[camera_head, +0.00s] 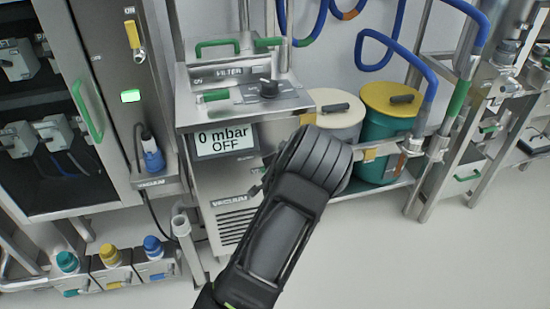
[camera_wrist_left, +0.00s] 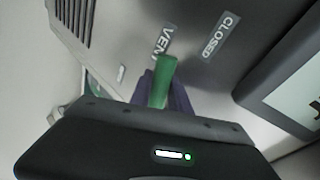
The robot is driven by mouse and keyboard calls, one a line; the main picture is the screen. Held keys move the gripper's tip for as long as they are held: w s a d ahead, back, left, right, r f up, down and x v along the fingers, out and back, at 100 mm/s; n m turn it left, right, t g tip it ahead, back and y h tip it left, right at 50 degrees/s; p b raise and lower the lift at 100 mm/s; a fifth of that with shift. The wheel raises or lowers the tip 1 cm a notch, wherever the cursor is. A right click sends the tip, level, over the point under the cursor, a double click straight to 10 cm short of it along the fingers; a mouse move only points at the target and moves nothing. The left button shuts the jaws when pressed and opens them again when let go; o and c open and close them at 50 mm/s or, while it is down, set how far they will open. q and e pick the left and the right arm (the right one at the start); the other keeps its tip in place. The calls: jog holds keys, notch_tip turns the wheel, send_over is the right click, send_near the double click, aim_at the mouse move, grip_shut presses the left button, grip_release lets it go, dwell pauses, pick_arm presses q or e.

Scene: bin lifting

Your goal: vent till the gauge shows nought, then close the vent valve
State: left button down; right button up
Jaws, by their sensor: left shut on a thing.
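The gauge (camera_head: 223,140) on the vacuum unit's front reads "0 mbar" and "OFF". The vent valve's green handle (camera_wrist_left: 163,80) shows in the left wrist view, its free end beside the "VENT" label (camera_wrist_left: 163,42). The "CLOSED" label (camera_wrist_left: 220,37) is to the right, away from the handle. My left gripper (camera_wrist_left: 164,97) is shut on the handle, a dark finger on either side. In the head view my left arm covers the valve and most of the gripper. The right gripper is in neither view.
The vacuum unit (camera_head: 235,217) stands below a filter housing (camera_head: 262,103) with a black knob. A cream-lidded drum (camera_head: 338,106) and a green drum with a yellow lid (camera_head: 385,145) stand to the right. A cabinet (camera_head: 95,190) is at left. Floor at the lower right is clear.

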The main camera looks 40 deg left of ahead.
pick_arm(q)
jog(key=shift+s+a+r+m+g+y+p, duration=0.1)
jog(key=shift+r+m+g+y+p, duration=0.4)
jog(key=shift+r+m+g+p, duration=0.65)
jog(key=shift+f+n+t+p, duration=0.15)
jog(key=shift+n+t+p, duration=0.1)
jog(key=shift+n+p, duration=0.1)
jog(key=c, duration=1.5)
grip_release()
jog(key=v, duration=0.7)
jog(key=shift+s+d, duration=0.25)
jog(key=shift+d, duration=0.05)
